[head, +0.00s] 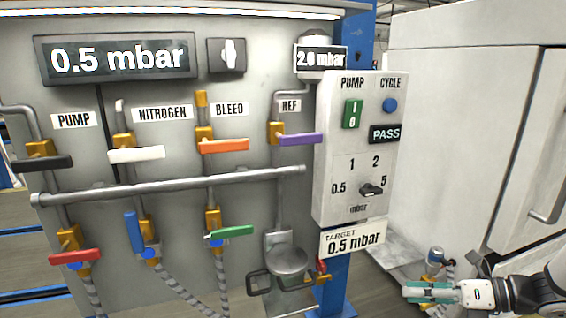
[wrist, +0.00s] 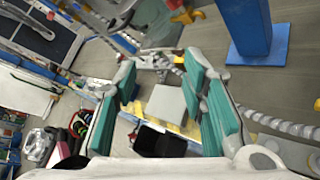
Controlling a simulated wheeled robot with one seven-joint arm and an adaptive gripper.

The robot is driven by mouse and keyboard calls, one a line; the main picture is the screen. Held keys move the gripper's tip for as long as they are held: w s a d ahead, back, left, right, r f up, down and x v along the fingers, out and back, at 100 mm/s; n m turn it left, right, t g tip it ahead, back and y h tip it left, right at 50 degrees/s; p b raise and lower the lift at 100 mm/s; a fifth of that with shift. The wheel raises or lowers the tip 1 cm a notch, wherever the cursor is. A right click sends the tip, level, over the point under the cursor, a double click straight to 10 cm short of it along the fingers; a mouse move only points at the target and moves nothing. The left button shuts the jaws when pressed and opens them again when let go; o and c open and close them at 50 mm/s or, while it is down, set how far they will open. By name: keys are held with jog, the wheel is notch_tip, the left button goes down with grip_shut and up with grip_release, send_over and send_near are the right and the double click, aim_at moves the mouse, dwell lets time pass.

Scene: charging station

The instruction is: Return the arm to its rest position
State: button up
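My gripper (head: 432,293) is at the lower right of the head view, with its fingers pointing left, below and right of the control box (head: 360,150). In the wrist view its two green-padded fingers (wrist: 160,105) stand apart with nothing held between them. It touches none of the valves or the box. Part of my arm (head: 540,290) runs off the right edge of the head view.
The valve panel (head: 250,75) has several coloured handles and a display (head: 118,58) reading 0.5 mbar. A blue post (head: 335,290) stands left of my gripper. A large white cabinet (head: 455,130) stands behind it.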

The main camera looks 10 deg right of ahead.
jog(key=s+a+r+n+g+h+p, duration=0.1)
jog(key=s+a+r+n+g+h, duration=0.1)
jog(key=s+a+r+n+g, duration=0.35)
jog(key=s+a+r+n+g+h+p, duration=0.1)
jog(key=s+a+r+n+g+h, duration=0.1)
jog(key=a+r+n, duration=0.6)
jog(key=s+a+r+n+t+h+p, duration=0.3)
jog(key=s+r+n+h, duration=0.4)
jog(key=s+n, duration=0.5)
jog(key=shift+s+a+r+n+p, duration=0.5)
jog(key=shift+r+n, duration=0.9)
jog(key=shift+n, duration=2.75)
jog(key=shift+w+a, duration=0.1)
jog(key=shift+a, duration=0.05)
